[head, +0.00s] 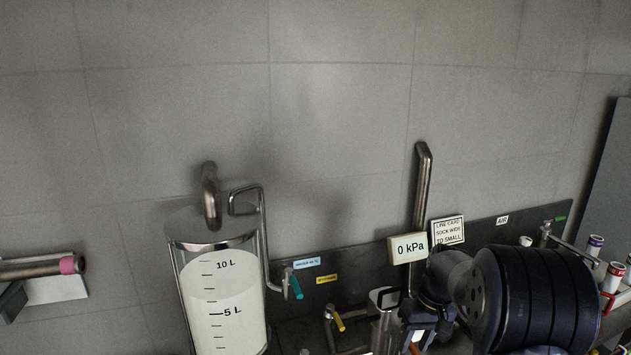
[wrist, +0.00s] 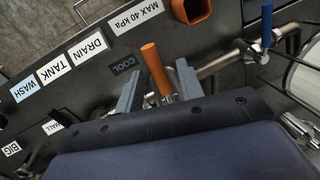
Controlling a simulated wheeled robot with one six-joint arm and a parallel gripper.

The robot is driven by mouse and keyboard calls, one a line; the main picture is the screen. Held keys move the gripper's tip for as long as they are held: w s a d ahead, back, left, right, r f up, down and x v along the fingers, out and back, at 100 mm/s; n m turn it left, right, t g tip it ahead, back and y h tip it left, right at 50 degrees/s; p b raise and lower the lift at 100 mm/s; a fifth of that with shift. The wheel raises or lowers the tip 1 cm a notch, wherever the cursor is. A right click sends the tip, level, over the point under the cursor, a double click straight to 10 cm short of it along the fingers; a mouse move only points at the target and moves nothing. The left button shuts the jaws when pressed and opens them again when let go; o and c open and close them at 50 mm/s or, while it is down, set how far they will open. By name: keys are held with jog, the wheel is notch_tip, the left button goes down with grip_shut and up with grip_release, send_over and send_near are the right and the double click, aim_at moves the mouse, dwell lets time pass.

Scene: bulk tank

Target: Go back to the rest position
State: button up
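My gripper (wrist: 160,70) shows in the wrist view with its two grey fingers apart. An orange handle (wrist: 155,66) stands in the gap between them, with space visible on both sides, so it does not look clamped. In the head view my dark arm comes in from the right, and my gripper (head: 416,338) is low in the picture by the panel. Its fingertips are small and partly cut off there. No rest position is marked in either view.
A glass jar (head: 222,300) of white liquid stands left, under a bent pipe (head: 209,195). A gauge reads 0 kPa (head: 408,248). Teal (head: 296,287) and yellow (head: 339,321) handles line the panel. A blue handle (wrist: 267,25) and an orange square tube (wrist: 191,9) are near my gripper.

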jog(key=shift+w+d+r+n, duration=0.1)
jog(key=shift+d+r+n, duration=0.1)
jog(key=shift+r+n, duration=0.15)
notch_tip(320, 180, up, 10)
jog(key=d, duration=0.2)
jog(key=f, duration=0.3)
jog(key=a+f, duration=0.1)
jog(key=f, duration=0.3)
jog(key=a+f, duration=0.1)
jog(key=f, duration=0.3)
jog(key=shift+a, duration=0.15)
jog(key=shift+s+a+r+m, duration=0.2)
jog(key=shift+a+m, duration=0.25)
jog(key=shift+m, duration=0.6)
